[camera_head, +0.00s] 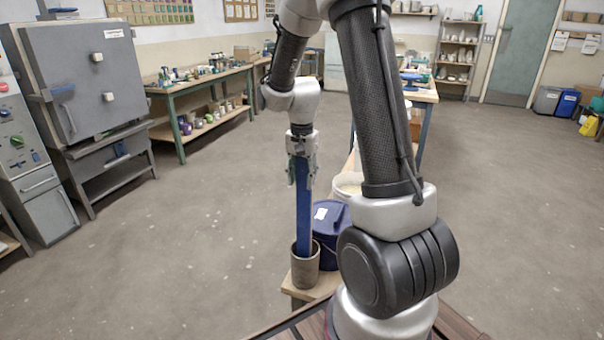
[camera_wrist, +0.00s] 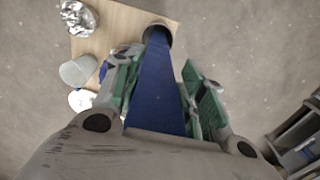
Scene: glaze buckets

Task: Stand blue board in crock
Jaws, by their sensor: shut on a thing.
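The blue board (camera_head: 303,208) is long, narrow and close to upright in the head view. My gripper (camera_head: 302,165) is shut on its upper part, and the board hangs straight down from the fingers. Its lower end is inside the mouth of the grey-brown crock (camera_head: 305,270). The crock stands upright at the near left end of a low wooden bench. In the wrist view the board (camera_wrist: 158,85) runs from between the green-padded fingers of my gripper (camera_wrist: 160,85) to the crock's rim (camera_wrist: 158,27). The board's bottom end is hidden in the crock, so I cannot tell whether it touches the floor.
A dark blue lidded bucket (camera_head: 328,222) stands right beside the crock, with a white bucket (camera_head: 348,183) behind it. The wooden bench (camera_head: 318,288) is narrow. Open floor lies to the left, with a grey kiln (camera_head: 82,75) and a green-legged table (camera_head: 200,93) beyond.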

